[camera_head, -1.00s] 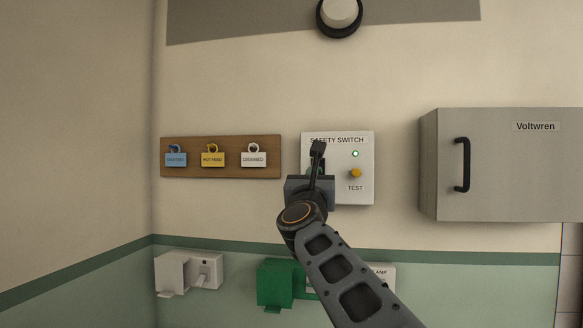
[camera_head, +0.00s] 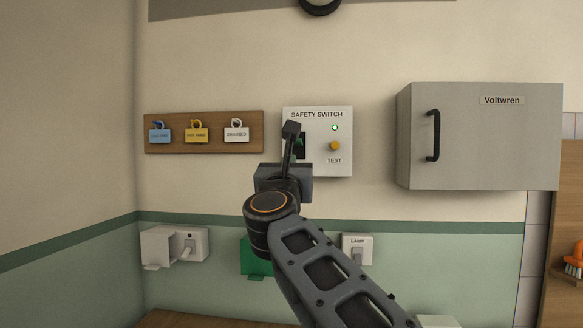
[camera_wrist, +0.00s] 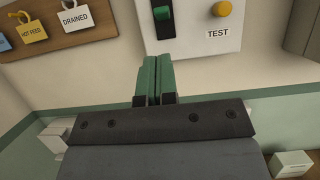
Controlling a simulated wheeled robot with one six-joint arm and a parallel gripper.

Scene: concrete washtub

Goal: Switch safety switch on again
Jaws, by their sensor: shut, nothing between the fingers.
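The white safety switch panel (camera_head: 343,145) is on the wall in the middle of the head view, with its title and TEST label readable. A small lamp (camera_head: 334,127) on it glows green. The yellow test button (camera_head: 334,146) is below the lamp. The dark rocker (camera_head: 301,146) is partly hidden behind my gripper. In the wrist view the rocker (camera_wrist: 163,20) shows a green upper part and a dark lower part. My gripper (camera_head: 291,128) is shut and empty in front of the panel's left side. In the wrist view its green-padded fingertips (camera_wrist: 157,62) lie below the rocker, apart from it.
A wooden board (camera_head: 216,146) with blue, yellow and white tags hangs left of the panel. A grey Voltwren cabinet (camera_head: 480,145) with a black handle juts out at right. A white lamp switch (camera_head: 357,248) and a green box (camera_head: 253,258) are below.

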